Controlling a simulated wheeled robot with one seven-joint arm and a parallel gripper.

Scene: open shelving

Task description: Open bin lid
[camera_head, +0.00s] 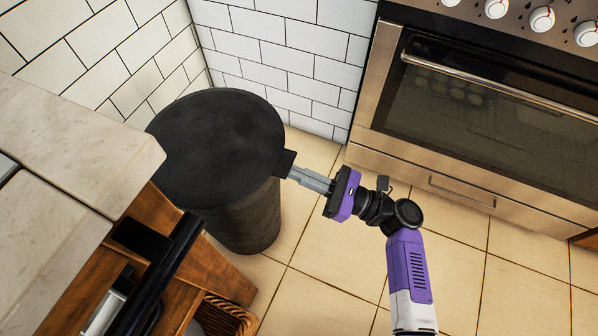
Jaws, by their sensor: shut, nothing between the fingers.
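A dark grey round bin (243,215) stands on the tiled floor in the corner, left of the picture's middle. Its flat black lid (215,145) lies closed on top. A small tab (286,164) sticks out from the lid's right edge. My gripper (294,174) comes in from the right, with its fingers together and empty. The fingertips are at the tab; I cannot tell whether they touch it or are just under or beside it. The bin's lower left side is hidden by the counter and wooden unit.
A stainless oven (480,100) with a long handle stands at the right. A pale counter (70,150) and a wooden unit (195,262) with a basket (228,315) are at the left. White tiled walls (290,45) close in behind the bin. The floor (330,265) around my arm is clear.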

